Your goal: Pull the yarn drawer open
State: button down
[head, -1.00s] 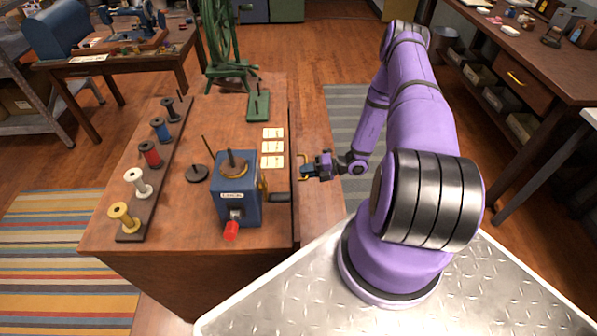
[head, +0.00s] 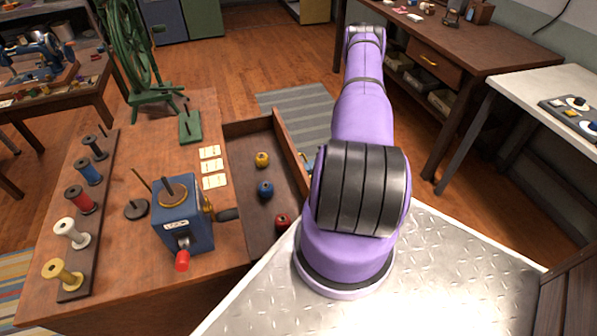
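The yarn drawer (head: 289,148) is pulled out from the right side of the wooden worktable (head: 160,140), with its inside showing. A yellow yarn ball (head: 262,159), a blue one (head: 265,189) and a red one (head: 282,221) lie in it. My gripper (head: 309,164) is almost wholly hidden behind my purple arm. Only a small bluish bit shows, just outside the drawer's front panel. Whether its fingers are around the handle is hidden.
A blue winder box (head: 183,218) with a red-knobbed crank stands on the worktable, beside a rack of thread spools (head: 76,270). A green spinning wheel (head: 140,65) stands behind. A brown counter (head: 470,45) and a pale table (head: 540,85) are at the right. Floor shows behind the drawer.

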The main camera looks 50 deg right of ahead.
jog(key=shift+s+d, duration=0.35)
jog(key=shift+d, duration=0.1)
jog(key=c, duration=1.2)
grip_release()
jog(key=v, duration=1)
jog(key=shift+s+d, duration=0.2)
jog(key=shift+d, duration=0.1)
jog(key=shift+r, duration=0.1)
